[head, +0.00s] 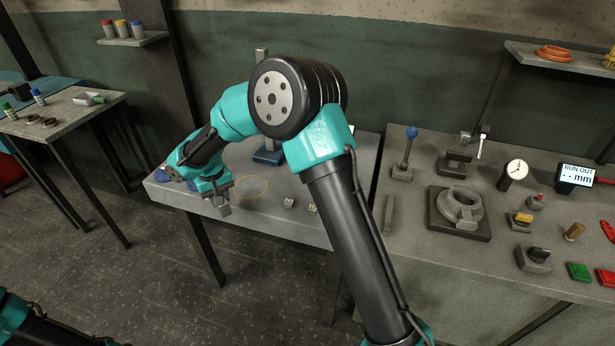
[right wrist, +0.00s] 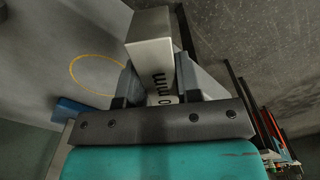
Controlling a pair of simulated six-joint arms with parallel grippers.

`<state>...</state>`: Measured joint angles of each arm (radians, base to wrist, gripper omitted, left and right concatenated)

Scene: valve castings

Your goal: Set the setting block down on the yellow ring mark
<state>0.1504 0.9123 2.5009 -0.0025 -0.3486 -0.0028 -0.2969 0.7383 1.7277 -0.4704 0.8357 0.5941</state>
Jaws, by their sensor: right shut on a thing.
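My right gripper (head: 221,196) hangs over the front left part of the left bench, to the left of the yellow ring mark (head: 252,188). In the right wrist view this gripper (right wrist: 155,88) is shut on the setting block (right wrist: 150,52), a pale grey block with "mm" lettering on its side. The block (head: 224,208) shows small below the fingers in the head view. The yellow ring mark also shows in the right wrist view (right wrist: 72,75), beside the block and apart from it; it looks empty. My left gripper is out of view.
A stand with a blue base (head: 268,156) is behind the ring. Small metal pieces (head: 289,203) lie to its right. The bench's front edge is close to the gripper. The right bench holds a casting (head: 460,207), a dial gauge (head: 514,173) and a run-out display (head: 577,177).

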